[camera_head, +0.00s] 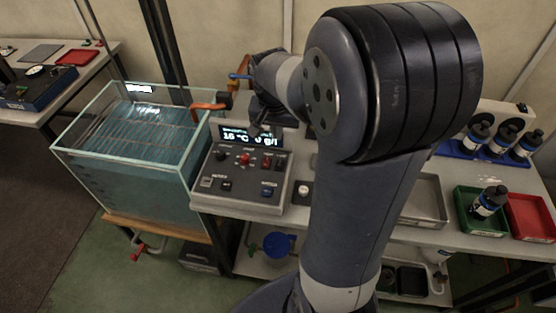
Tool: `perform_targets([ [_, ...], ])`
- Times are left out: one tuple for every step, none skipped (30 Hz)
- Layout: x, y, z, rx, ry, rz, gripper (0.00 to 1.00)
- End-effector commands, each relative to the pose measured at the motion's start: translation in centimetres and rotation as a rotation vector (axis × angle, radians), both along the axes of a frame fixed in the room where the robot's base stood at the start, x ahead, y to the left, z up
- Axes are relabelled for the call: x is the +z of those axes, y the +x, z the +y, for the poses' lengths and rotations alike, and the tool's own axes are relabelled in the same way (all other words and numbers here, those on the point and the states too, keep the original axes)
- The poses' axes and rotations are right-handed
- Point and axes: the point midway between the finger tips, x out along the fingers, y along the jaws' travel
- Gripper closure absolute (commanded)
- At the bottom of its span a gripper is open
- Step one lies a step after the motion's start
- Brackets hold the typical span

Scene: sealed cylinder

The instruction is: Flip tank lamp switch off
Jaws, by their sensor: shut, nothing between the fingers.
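A glass tank (130,150) of blue-tinted water stands at the left, against the bench. A grey control box (237,208) with a lit display (249,136) sits on the bench just right of the tank. Its sloped face carries a red knob (245,159), dark knobs or switches, and several small buttons. The labels are too small to read, so I cannot tell which control is the lamp switch. My gripper (256,130) is shut and empty, pointing down in front of the display, above the rear of the box. My arm hides the bench to its right.
An orange-handled valve (208,106) sticks out near the tank's right rear corner, close to my gripper. A small white-topped item (304,189) stands right of the box. Green (467,222) and red (530,218) trays and several dark bottles are at the far right.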

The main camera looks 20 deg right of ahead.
Motion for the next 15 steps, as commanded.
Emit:
perform_targets([
  [-0.3, 0.0, -0.1, 0.000, 0.000, 0.002, 1.00],
  [-0.6, 0.1, -0.1, 0.000, 0.000, 0.004, 1.00],
  [-1.1, 0.1, -0.2, 0.000, 0.001, 0.004, 1.00],
  [-1.5, 0.2, -0.2, -0.001, 0.000, 0.005, 1.00],
  [-2.0, 0.3, -0.3, -0.001, 0.000, 0.006, 1.00],
  [-2.7, 0.4, -0.4, -0.001, 0.001, 0.007, 1.00],
  [-3.2, 0.5, -0.4, -0.002, 0.000, 0.007, 1.00],
  [-3.8, 0.6, -0.5, -0.002, 0.000, 0.007, 1.00],
  [-4.5, 0.7, -0.6, -0.002, 0.001, 0.006, 1.00],
  [-5.1, 0.8, -0.7, -0.002, 0.001, 0.006, 1.00],
  [-5.6, 0.9, -0.7, -0.002, 0.001, 0.006, 1.00],
  [-6.3, 1.1, -0.8, -0.002, 0.001, 0.006, 1.00],
  [-6.9, 1.1, -0.9, -0.002, 0.002, 0.007, 1.00],
  [-7.4, 1.2, -1.0, -0.002, 0.001, 0.006, 1.00],
  [-8.1, 1.4, -1.0, -0.001, 0.001, 0.007, 1.00],
])
